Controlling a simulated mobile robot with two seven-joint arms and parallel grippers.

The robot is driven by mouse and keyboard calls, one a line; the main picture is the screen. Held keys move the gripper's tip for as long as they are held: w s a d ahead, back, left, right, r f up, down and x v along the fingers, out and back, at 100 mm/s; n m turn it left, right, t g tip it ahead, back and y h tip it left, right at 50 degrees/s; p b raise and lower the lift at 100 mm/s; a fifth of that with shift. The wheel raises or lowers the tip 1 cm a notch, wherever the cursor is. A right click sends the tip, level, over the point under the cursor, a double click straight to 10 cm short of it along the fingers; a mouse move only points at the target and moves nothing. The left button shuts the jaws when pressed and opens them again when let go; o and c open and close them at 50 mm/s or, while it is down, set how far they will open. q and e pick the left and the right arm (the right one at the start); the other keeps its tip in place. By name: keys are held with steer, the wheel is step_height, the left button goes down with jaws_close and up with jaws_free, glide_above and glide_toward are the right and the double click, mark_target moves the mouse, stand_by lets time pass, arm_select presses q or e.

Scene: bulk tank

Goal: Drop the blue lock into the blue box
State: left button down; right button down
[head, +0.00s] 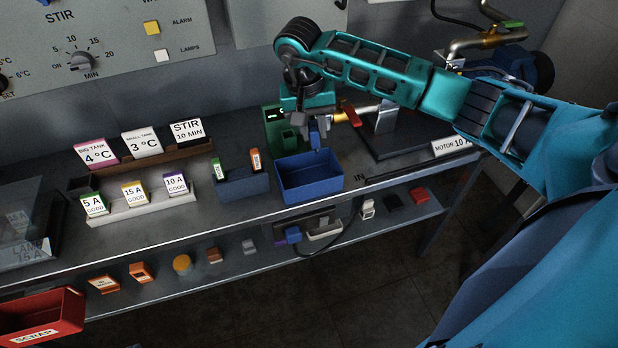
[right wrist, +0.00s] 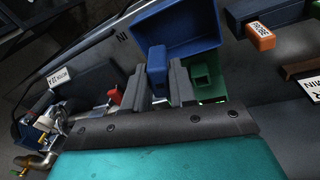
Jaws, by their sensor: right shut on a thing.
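My right gripper (head: 308,132) is shut on the blue lock (head: 314,137), which hangs from its fingers. The open blue box (head: 310,188) stands on the bench just below. In the head view the lock shows a little above the box's back rim. In the right wrist view the lock (right wrist: 157,61) sits between the grey fingers, with the blue box (right wrist: 185,28) beyond it. I cannot tell whether the lock is fully over the opening. The part of the lock between the fingers is hidden. My left gripper is not in view.
A green box-like unit (head: 275,122) stands behind the blue box. A dark blue holder (head: 243,183) with probes is to its left. A dark motor stand (head: 385,142) and pipework are to the right. A shelf (head: 230,262) with several small parts runs below.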

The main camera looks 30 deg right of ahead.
mark_target(313, 143)
steer(key=shift+f+b, duration=1.35)
steer(key=shift+f, duration=1.05)
steer(key=c, duration=0.8)
jaws_free()
steer(key=shift+c, duration=0.2)
steer(key=shift+r, duration=0.1)
step_height(313, 143, up, 13)
steer(key=a, duration=0.2)
steer(key=shift+s+f, duration=0.15)
steer(key=shift+f, duration=0.05)
steer(key=shift+a, duration=0.15)
